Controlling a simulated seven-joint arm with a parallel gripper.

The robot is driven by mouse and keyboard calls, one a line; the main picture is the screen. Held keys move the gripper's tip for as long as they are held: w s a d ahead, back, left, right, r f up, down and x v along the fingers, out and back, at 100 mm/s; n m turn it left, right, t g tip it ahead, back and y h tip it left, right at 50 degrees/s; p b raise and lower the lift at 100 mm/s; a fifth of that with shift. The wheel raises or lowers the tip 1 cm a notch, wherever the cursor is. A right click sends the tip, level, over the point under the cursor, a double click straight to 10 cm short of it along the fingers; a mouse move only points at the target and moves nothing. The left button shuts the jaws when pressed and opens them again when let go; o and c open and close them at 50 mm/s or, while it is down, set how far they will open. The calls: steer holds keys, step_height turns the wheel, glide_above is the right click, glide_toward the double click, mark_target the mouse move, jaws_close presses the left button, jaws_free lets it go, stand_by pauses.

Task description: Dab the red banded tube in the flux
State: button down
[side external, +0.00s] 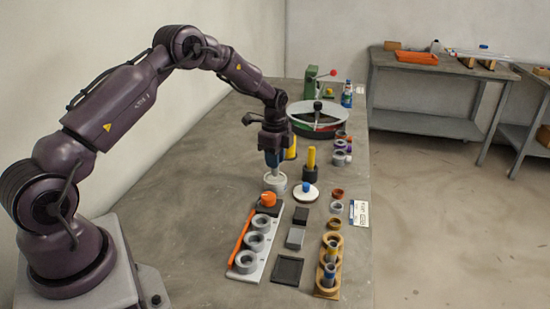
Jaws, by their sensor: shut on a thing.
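My gripper (272,160) points straight down over the bench and is shut on a pale tube (272,172). No red band can be made out on the tube at this size. Its lower end meets the mouth of a round light-grey pot (275,186), which looks like the flux pot. I cannot tell whether the tip is inside or just above it, and the contents are hidden. A white lid with a blue knob (307,193) lies just right of the pot.
A white jig (245,263) with three grey rings and an orange knob stands in front. A wooden rack (327,285) of tubes is at right. A yellow cylinder (310,158) in a dark base and a round carousel (318,115) stand behind. The bench left of the pot is clear.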

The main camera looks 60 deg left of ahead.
mark_target(275, 175)
steer(key=shift+f, duration=2.4)
steer(key=shift+r, duration=0.1)
steer(key=shift+r, duration=2.9)
